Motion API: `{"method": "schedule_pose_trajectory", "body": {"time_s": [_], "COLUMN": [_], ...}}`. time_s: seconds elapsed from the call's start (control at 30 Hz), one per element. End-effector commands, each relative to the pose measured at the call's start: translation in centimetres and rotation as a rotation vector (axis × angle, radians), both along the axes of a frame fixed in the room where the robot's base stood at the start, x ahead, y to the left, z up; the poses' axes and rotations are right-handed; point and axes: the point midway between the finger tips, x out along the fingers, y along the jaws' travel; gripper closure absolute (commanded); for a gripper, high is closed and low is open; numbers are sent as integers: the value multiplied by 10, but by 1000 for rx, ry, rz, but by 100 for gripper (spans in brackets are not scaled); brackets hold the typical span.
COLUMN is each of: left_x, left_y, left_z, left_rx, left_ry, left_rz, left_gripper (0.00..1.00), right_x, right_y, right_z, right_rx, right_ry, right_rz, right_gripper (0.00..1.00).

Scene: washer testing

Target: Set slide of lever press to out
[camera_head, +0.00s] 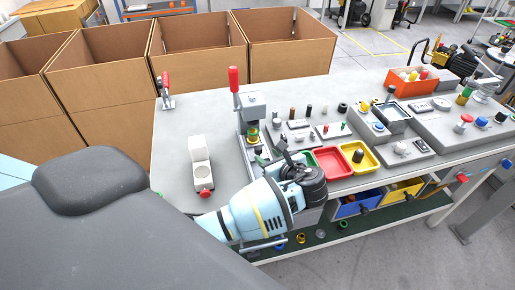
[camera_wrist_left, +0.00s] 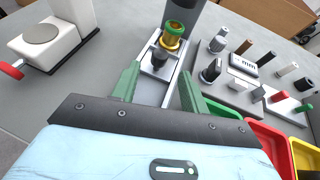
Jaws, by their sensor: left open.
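The lever press (camera_head: 250,105) stands near the middle of the table, its red-handled lever (camera_head: 234,80) upright. Its slide (camera_wrist_left: 152,90) is a narrow pale metal channel running from under the press toward my left gripper. A dark cylindrical piece (camera_wrist_left: 159,58) stands on the slide, with a brass and green part (camera_wrist_left: 173,36) behind it at the press. My left gripper (camera_wrist_left: 160,74) is open, its two green fingers on either side of the slide's near end. Nothing is gripped; whether the fingers touch the slide is unclear. My right gripper is not in view.
A white fixture with a red knob (camera_head: 201,165) stands left of the press. Metal pin blocks (camera_head: 290,135), a red tray (camera_head: 332,162) and a yellow tray (camera_head: 359,157) lie to the right. Cardboard boxes (camera_head: 205,45) stand behind the table.

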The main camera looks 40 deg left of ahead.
Motion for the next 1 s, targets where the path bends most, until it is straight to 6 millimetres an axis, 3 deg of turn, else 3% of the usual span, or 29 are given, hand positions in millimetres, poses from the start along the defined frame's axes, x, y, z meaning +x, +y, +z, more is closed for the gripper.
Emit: {"method": "schedule_pose_trajectory", "body": {"time_s": [0.43, 0.87, 1.0], "left_x": [24, 28, 28], "left_y": [52, 61, 61], "left_z": [-25, -27, -27], "left_rx": [1, 0, 0], "left_ry": [3, 0, 0], "left_rz": [2, 1, 1], "left_gripper": [55, 55, 71], "right_x": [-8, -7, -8], "right_y": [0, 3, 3], "right_z": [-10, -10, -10], "right_rx": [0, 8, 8], "right_ry": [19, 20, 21], "right_rz": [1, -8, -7], "right_gripper": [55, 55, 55]}}
